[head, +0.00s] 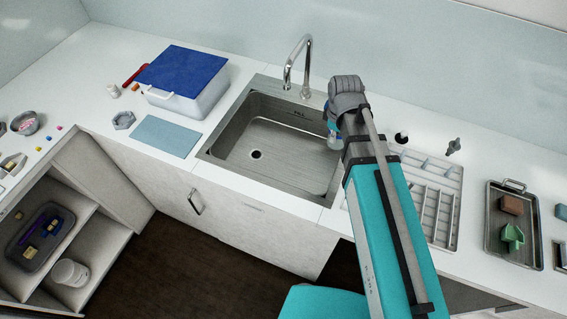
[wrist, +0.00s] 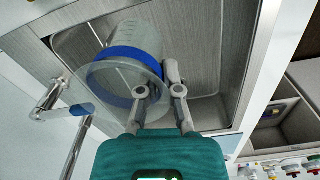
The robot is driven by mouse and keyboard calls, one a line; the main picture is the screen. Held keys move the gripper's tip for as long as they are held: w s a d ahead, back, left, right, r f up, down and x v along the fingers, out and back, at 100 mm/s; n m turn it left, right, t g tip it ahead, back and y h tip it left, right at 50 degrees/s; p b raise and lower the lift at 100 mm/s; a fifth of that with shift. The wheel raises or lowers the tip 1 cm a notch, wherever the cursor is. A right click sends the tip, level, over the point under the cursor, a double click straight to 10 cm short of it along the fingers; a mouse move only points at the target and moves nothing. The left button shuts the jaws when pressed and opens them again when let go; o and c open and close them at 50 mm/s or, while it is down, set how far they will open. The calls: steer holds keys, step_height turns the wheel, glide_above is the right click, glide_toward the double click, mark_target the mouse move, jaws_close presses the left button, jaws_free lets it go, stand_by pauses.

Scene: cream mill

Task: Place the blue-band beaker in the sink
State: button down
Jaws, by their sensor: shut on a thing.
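The blue-band beaker (wrist: 122,62) is clear, with a wide blue band, and appears tilted in the wrist view. My gripper (wrist: 162,82) is shut on it at the side of its wall, near the rim. In the head view only a small bluish part of the beaker (head: 331,127) shows beside my wrist; the rest and the fingers are hidden by my arm. The sink (head: 270,148) is a steel basin, empty, with a dark drain. The beaker is held above the sink's right part, and the basin (wrist: 210,45) shows behind it in the wrist view.
A curved faucet (head: 299,62) stands at the sink's back edge. Right of the sink are a white divided rack (head: 431,225) and a metal tray (head: 493,242). Left are a blue-lidded box (head: 185,75) and a blue mat (head: 166,136). The basin floor is clear.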

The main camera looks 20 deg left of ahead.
steer(key=s+a+f+n+b, duration=0.1)
steer(key=s+a+f+b, duration=0.2)
steer(key=s+a, duration=0.3)
steer(key=s+a+f+n+b, duration=0.1)
steer(key=s+a+f+b, duration=0.3)
steer(key=a, duration=0.6)
steer(key=shift+s+a+f, duration=0.2)
steer(key=shift+s+f, duration=0.3)
steer(key=shift+s, duration=0.45)
steer(key=shift+w, duration=0.1)
steer(key=w+a+f+b, duration=0.9)
steer(key=shift+w, duration=0.15)
steer(key=shift+a+f+b, duration=0.1)
steer(key=shift+b, duration=0.2)
steer(key=shift+w+a+f+b, duration=0.25)
steer(key=shift+w+f+b, duration=0.1)
steer(key=shift+f+b, duration=1.55)
steer(key=shift+f, duration=0.15)
